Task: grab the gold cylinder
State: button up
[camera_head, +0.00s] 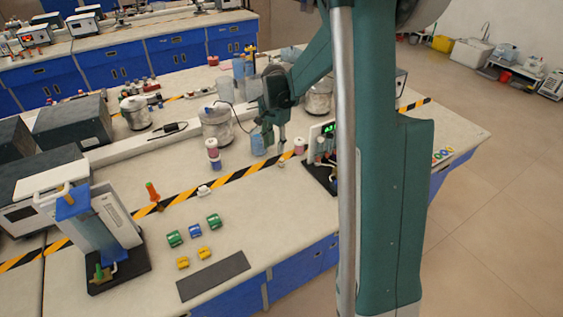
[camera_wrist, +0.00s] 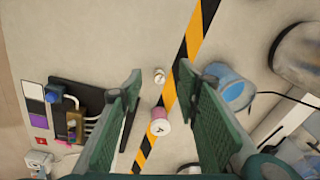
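A small pale metallic cylinder (camera_wrist: 160,76) stands on the bench, between my fingertips in the wrist view. It is the likeliest gold cylinder, though its colour is hard to tell at this size. In the head view a tiny tan piece (camera_head: 282,163) sits just below my gripper and seems to be the same thing. My gripper (camera_wrist: 159,70) is open, with green fingers on both sides of the cylinder and nothing held. In the head view my gripper (camera_head: 275,141) is above the bench. How high it is above the cylinder cannot be told.
A pink-and-white spool (camera_wrist: 160,122) is close by, between the fingers in the wrist view. A blue cup (camera_wrist: 232,90) is close beside the right finger. A dark-based device (camera_wrist: 80,120) lies left. Yellow-black tape (camera_wrist: 196,35) crosses the bench. Bare bench lies above the cylinder in the wrist view.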

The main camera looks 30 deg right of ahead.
jog(key=m+p, duration=0.2)
send_over(282, 159)
jog(key=shift+g, duration=0.4)
jog(key=f, duration=0.5)
jog(key=shift+w+a+f, duration=0.1)
jog(key=shift+a+f, duration=0.1)
jog(key=shift+a, duration=0.15)
jog(key=shift+f, duration=0.1)
jog(key=shift+f+b, duration=0.4)
jog(key=shift+f, duration=0.8)
jog(key=shift+f, duration=0.1)
jog(key=shift+s+d+f+b, duration=0.1)
jog(key=shift+f+b, duration=0.15)
jog(key=shift+f, duration=1)
jog(key=shift+s+d+f+b, duration=0.1)
jog(key=shift+f+b, duration=0.1)
jog(key=shift+f, duration=1.05)
jog(key=shift+c, duration=0.6)
grip_shut()
